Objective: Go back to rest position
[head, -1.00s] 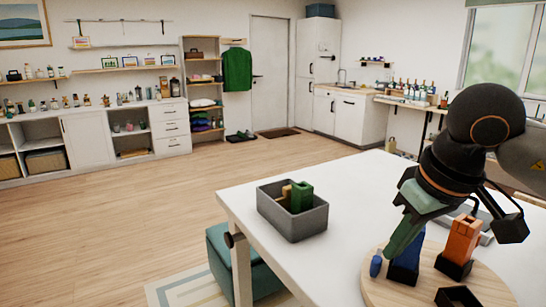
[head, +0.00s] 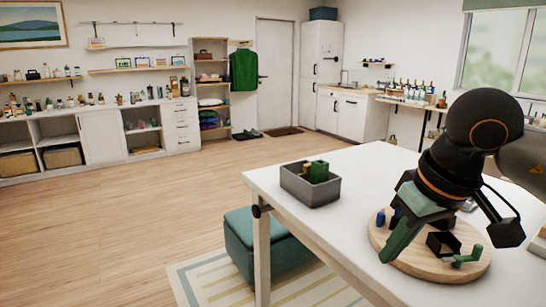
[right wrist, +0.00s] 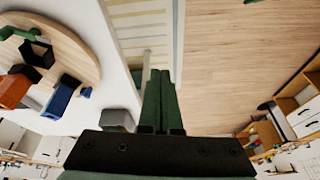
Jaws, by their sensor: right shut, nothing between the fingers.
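My right gripper (head: 388,257) is shut and empty, its green fingers pointing down in front of the round wooden board (head: 420,273) on the white table. In the right wrist view its closed fingers (right wrist: 160,75) point over the table's edge and the floor, apart from any object. The board (right wrist: 82,42) there carries a blue block (right wrist: 62,98), an orange block (right wrist: 14,90), a black open holder (right wrist: 37,53) and a green piece (right wrist: 20,33). In the head view the arm hides part of the board. My left gripper is not in view.
A grey bin (head: 310,190) with green and tan blocks stands near the table's (head: 350,230) left corner. A teal ottoman (head: 250,250) stands beside the table on a striped rug (head: 200,280). The wooden floor at left is open, up to white shelving (head: 100,138).

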